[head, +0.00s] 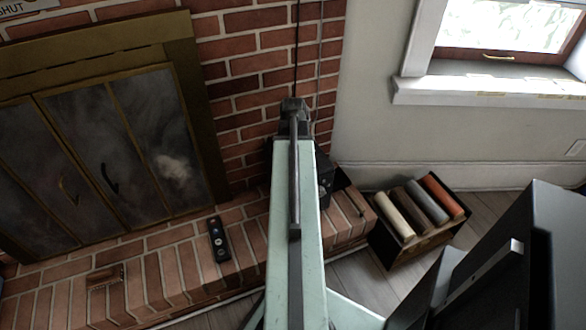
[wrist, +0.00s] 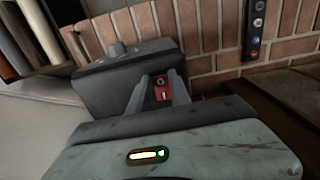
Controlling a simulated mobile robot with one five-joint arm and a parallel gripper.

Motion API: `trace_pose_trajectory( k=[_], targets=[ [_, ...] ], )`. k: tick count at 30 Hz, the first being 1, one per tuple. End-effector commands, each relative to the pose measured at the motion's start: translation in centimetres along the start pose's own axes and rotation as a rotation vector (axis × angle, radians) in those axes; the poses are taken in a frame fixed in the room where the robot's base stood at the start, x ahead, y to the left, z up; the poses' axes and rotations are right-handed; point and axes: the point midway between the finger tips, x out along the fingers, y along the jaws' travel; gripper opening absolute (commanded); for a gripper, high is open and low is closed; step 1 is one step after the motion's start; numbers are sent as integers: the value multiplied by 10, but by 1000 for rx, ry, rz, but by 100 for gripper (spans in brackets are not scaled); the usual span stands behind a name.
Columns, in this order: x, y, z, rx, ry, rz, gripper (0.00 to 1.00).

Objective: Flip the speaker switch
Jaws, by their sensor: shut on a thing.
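The speaker (wrist: 105,76) is a dark grey box with a knob on top, just ahead of my gripper in the wrist view. Its red switch (wrist: 162,93) shows between the fingers, with a small light mark on it. My gripper (wrist: 159,77) has its two grey fingers at either side of the switch, shut on it. In the head view the speaker (head: 325,178) stands on the brick hearth, partly hidden behind my mint-green arm. My gripper is hidden there by the arm.
A dark strip with several round buttons (head: 218,239) lies on the brick hearth (head: 180,235), left of my arm. A crate with several rolls (head: 408,247) stands right of the hearth. A large black object (head: 555,250) fills the lower right. Closed fireplace doors (head: 140,150) stand at left.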

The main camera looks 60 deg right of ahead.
Motion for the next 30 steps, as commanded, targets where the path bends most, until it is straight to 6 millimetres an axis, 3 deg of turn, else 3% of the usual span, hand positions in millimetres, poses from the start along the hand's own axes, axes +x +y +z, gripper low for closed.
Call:
trace_pose_trajectory(
  k=[12, 23, 24, 26, 30],
  targets=[
    [-2, 0, -13, -2, -295, -4, 0],
    [-4, -1, -10, 0, -328, -4, 0],
    [-4, -1, -10, -1, -328, -4, 29],
    [-4, -1, -10, 0, -328, -4, 45],
    [-4, 0, -10, 0, -327, -3, 45]
  ],
)
